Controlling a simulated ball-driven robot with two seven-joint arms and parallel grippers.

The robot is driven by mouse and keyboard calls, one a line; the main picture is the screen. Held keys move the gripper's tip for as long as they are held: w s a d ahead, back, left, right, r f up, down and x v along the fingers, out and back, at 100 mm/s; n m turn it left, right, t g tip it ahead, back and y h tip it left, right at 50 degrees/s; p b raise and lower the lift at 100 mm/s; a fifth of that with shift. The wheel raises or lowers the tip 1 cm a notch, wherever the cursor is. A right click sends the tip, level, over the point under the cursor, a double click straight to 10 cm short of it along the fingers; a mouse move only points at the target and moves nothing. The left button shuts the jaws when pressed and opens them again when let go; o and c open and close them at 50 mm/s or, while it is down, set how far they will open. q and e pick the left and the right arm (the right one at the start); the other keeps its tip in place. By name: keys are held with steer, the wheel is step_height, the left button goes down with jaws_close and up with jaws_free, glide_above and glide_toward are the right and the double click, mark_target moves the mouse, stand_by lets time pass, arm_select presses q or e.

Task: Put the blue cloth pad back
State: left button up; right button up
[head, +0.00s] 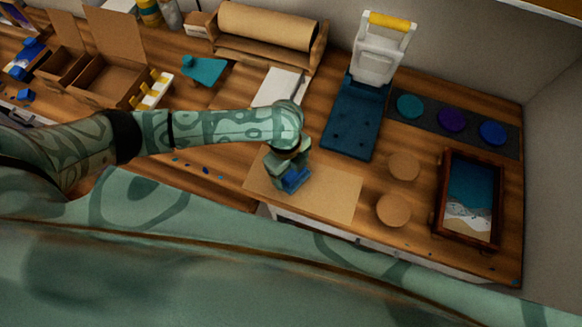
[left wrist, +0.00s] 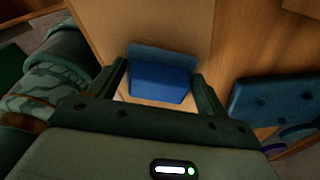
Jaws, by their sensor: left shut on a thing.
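The blue cloth pad (head: 296,180) is a small blue block at the tip of my left gripper (head: 290,178), over the tan paper sheet (head: 338,200) near the counter's front edge. In the left wrist view the blue pad (left wrist: 160,75) sits between the two fingers of my left gripper (left wrist: 160,90), which is shut on it. I cannot tell whether the pad touches the sheet. My right gripper is not in view.
A dark blue mat (head: 352,125) lies right of the gripper, with a white press-like device (head: 380,50) behind. Two round wooden discs (head: 404,166) and a framed resin tray (head: 440,205) are farther right. A white paper stack (head: 279,86) lies behind the arm.

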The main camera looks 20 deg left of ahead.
arm_select(q)
steer(key=o, duration=1)
steer(key=shift+f, duration=0.1)
step_height(320, 180, up, 12)
steer(key=a+p, duration=0.1)
steer(key=p, duration=0.3)
steer(key=shift+w+a+p, duration=0.2)
steer(key=shift+w+p, duration=0.05)
steer(key=shift+p, duration=0.05)
